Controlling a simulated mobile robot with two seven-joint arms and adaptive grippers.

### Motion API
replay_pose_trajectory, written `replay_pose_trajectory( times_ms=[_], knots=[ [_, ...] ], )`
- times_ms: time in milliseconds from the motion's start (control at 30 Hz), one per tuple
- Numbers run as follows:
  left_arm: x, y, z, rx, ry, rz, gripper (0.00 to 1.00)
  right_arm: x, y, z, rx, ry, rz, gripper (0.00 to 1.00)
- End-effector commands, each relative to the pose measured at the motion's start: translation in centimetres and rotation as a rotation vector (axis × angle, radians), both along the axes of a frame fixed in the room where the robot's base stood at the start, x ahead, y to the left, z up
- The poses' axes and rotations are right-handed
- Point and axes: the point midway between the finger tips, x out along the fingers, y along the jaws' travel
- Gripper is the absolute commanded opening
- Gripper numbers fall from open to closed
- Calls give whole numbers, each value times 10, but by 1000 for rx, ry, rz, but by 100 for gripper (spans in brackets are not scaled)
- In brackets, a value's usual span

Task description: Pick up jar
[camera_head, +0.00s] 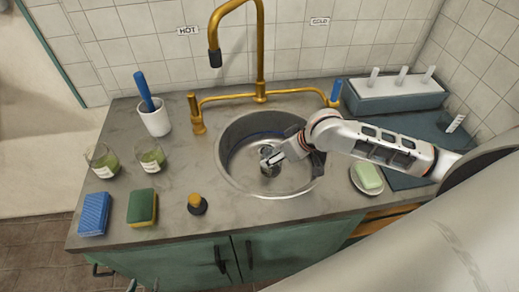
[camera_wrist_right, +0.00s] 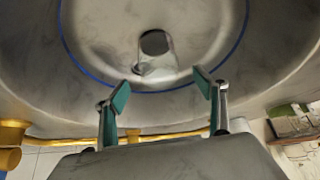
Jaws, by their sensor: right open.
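A small greyish, glass-like vessel, perhaps the jar (camera_wrist_right: 152,55), stands in the sink in the right wrist view, with a dark round top or drain behind it. In the head view it is small and partly hidden by my gripper. My right gripper (camera_head: 268,156) reaches into the sink from the right. In the right wrist view its two green-padded fingers (camera_wrist_right: 162,92) are apart with nothing between them, and the vessel lies beyond the tips. Two glass jars with green contents and white labels, one (camera_head: 102,161) left of the other (camera_head: 151,159), stand on the left counter. My left gripper does not show.
The round metal sink (camera_head: 232,180) has a brass faucet (camera_head: 260,50) behind it. A soap dish (camera_head: 362,188) and a grey box (camera_head: 395,100) are right.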

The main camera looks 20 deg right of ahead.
Motion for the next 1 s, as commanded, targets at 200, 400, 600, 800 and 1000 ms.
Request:
replay_pose_trajectory(
  times_ms=[200, 400, 600, 800, 1000],
  knots=[
    [1, 1, 0, 9, 3, -2, 37, 8, 0, -17, -11, 8, -1, 71],
    [1, 1, 0, 8, 2, -2, 37, 15, 4, -36, -10, 7, -1, 71],
    [1, 1, 0, 8, 2, -2, 37, 28, 8, -61, -8, 6, 0, 71],
    [1, 1, 0, 8, 2, -1, 37, 33, 9, -70, -9, 4, 0, 71],
    [1, 1, 0, 8, 2, -1, 37, 33, 9, -70, -10, 5, 1, 65]
  ],
)
